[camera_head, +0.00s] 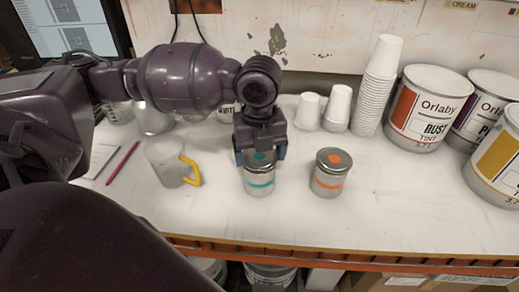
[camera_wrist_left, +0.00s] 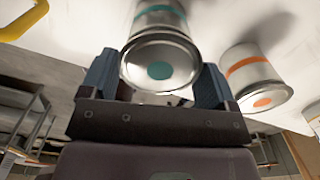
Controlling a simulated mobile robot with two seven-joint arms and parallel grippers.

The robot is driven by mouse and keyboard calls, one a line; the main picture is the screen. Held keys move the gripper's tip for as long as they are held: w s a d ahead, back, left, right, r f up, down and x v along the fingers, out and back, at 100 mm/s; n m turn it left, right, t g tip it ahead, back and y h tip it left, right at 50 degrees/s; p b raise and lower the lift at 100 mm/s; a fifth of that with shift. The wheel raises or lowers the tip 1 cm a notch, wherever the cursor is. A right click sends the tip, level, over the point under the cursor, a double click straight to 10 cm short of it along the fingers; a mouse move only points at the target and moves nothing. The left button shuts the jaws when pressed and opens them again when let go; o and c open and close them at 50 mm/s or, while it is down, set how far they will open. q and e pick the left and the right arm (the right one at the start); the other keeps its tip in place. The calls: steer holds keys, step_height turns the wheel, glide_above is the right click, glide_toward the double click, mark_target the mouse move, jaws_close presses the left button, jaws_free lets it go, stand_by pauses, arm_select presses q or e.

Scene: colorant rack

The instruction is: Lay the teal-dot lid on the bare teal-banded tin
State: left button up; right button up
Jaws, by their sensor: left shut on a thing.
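The teal-dot lid (camera_wrist_left: 150,52) is a silvery disc with a teal spot, held between the two fingers of my left gripper (camera_head: 260,156). The teal-banded tin (camera_head: 259,184) stands upright on the bench directly under it. The lid is over the tin's mouth and looks in line with it. In the left wrist view the lid's rim meets the tin's wall (camera_wrist_left: 160,30), with no clear gap visible. I cannot tell whether the lid is fully seated. My gripper hides part of the lid in the head view. My right gripper is not in view.
A lidded orange-banded tin (camera_head: 328,184) stands just right of the teal one. A mug with a yellow handle (camera_head: 172,166) is to the left, beside a magenta pencil (camera_head: 122,164). Stacked paper cups (camera_head: 376,90) and large paint cans (camera_head: 428,112) stand at the back right.

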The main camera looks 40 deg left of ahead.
arm_select(q)
steer(key=shift+f, duration=0.15)
steer(key=o, duration=0.8)
steer(key=shift+c, duration=0.2)
steer(key=shift+r, duration=0.35)
step_height(320, 180, up, 10)
steer(key=p, duration=0.2)
